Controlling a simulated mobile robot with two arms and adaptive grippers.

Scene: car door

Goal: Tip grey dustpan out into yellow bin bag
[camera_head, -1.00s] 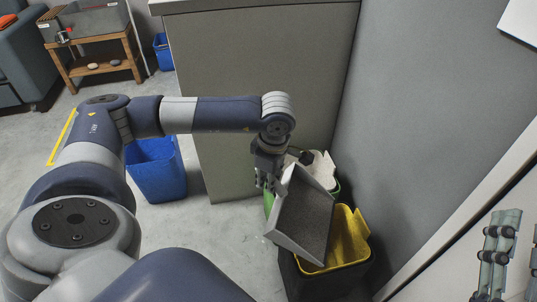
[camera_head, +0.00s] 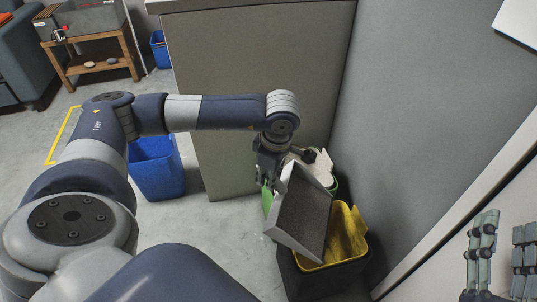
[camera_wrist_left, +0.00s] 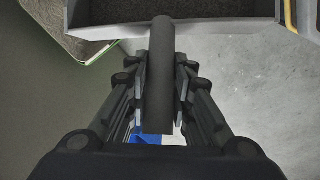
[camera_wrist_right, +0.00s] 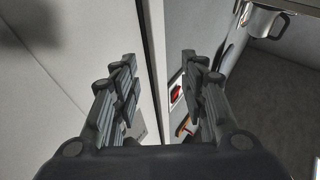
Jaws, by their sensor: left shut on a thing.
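The grey dustpan (camera_head: 302,217) is steeply tilted over the black bin lined with the yellow bin bag (camera_head: 345,236). Its lower edge reaches the bag opening. Its inner face is dark and speckled; I cannot tell whether loose dirt lies on it. My left gripper (camera_head: 268,182) is shut on the dustpan's dark handle (camera_wrist_left: 157,90), and the pan (camera_wrist_left: 180,32) shows beyond its fingers in the left wrist view. My right gripper (camera_head: 503,258) is open and empty at the lower right, seen also in the right wrist view (camera_wrist_right: 158,75).
A green-lined bin (camera_head: 330,187) with pale contents stands just behind the yellow-bagged one. A grey cabinet (camera_head: 255,85) and wall (camera_head: 430,110) close in the corner. A blue bin (camera_head: 157,170) stands on the floor to the left.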

